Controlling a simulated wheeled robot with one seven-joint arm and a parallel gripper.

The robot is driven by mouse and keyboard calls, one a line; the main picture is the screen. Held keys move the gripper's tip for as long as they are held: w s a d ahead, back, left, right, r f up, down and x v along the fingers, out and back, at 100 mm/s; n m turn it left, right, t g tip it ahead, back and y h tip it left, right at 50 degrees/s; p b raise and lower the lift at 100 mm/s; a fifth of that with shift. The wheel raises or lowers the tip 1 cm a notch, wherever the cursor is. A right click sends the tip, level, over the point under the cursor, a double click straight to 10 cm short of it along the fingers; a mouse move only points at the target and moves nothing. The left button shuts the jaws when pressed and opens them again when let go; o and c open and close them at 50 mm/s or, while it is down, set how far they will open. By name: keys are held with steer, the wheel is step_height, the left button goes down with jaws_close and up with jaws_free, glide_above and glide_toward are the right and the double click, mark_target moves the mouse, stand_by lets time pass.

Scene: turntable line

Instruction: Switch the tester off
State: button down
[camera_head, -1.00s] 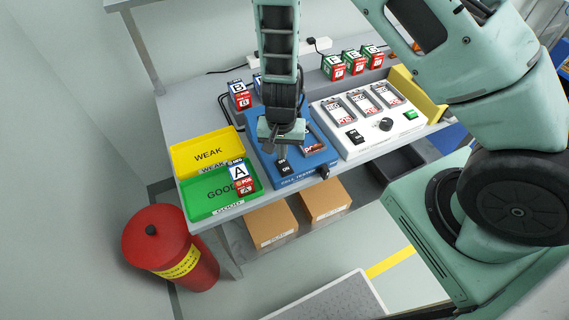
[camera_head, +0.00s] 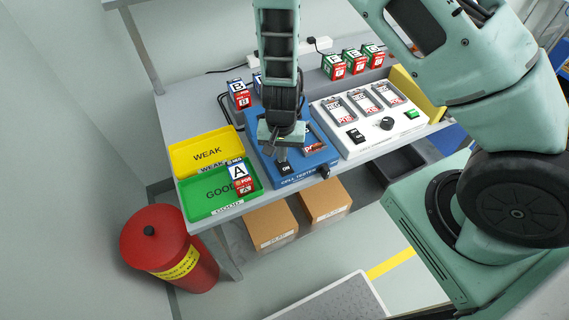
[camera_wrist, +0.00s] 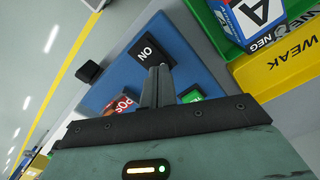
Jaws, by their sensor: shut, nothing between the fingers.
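The blue cell tester (camera_head: 262,160) sits on the bench, with a black rocker switch (camera_head: 286,169) near its front left corner. The switch's "ON" end shows in both views; in the wrist view (camera_wrist: 146,50) it faces the camera. My gripper (camera_head: 281,153) is shut and empty, pointing down at the switch. Its fingertips (camera_wrist: 160,70) cover the switch's other end, and I cannot tell whether they press on it. A red cell (camera_head: 314,148) lies on the tester to the right of my gripper. A green patch (camera_wrist: 191,94) on the tester shows beside my fingers.
A green GOOD tray (camera_head: 195,207) holding cell A (camera_head: 240,175) and a yellow WEAK tray (camera_head: 185,153) stand left of the tester. A white charger (camera_head: 365,145) stands close on the right. A black knob (camera_head: 324,172) sticks out at the tester's front.

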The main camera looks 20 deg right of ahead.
steer(key=shift+f, duration=0.25)
steer(key=shift+r, duration=0.15)
step_height(320, 180, up, 7)
steer(key=p, duration=0.6)
stand_by(0.6)
steer(key=s+a+r+n+y+b, duration=0.2)
steer(key=s+a+r+n+b, duration=0.65)
steer(key=s+r, duration=0.55)
steer(key=s+d+r+n+h+b, duration=0.1)
steer(key=s+d+r+n, duration=0.1)
steer(key=s+n, duration=0.3)
steer(key=shift+s+r, duration=0.5)
steer(key=shift+r, duration=0.2)
